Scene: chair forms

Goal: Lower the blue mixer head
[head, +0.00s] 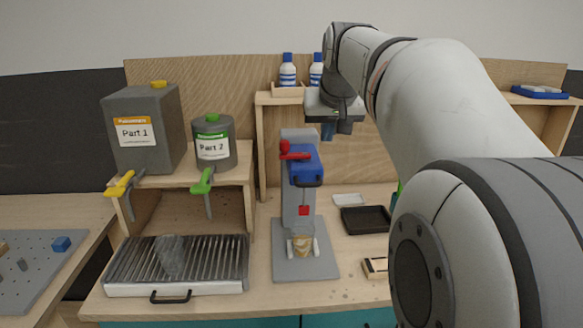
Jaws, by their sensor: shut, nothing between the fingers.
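The blue mixer head (303,165) sits high on the grey upright column (300,211) of the mixer, with a dark handle (307,182) on its front and a red lever (292,152) at its upper left. A red piece (304,210) hangs below it on a thin shaft. A cup with brownish content (302,242) stands on the grey mixer base (290,265) under the head. My gripper (329,133) is shut and empty, above and slightly right of the blue head, apart from it. My arm comes in from the right.
Left of the mixer are a Part 1 container (148,130), a Part 2 container (213,144) and a slatted drain tray (200,262). Black (365,220) and white (347,199) trays lie to the right. Blue-capped bottles (288,74) stand on the shelf behind.

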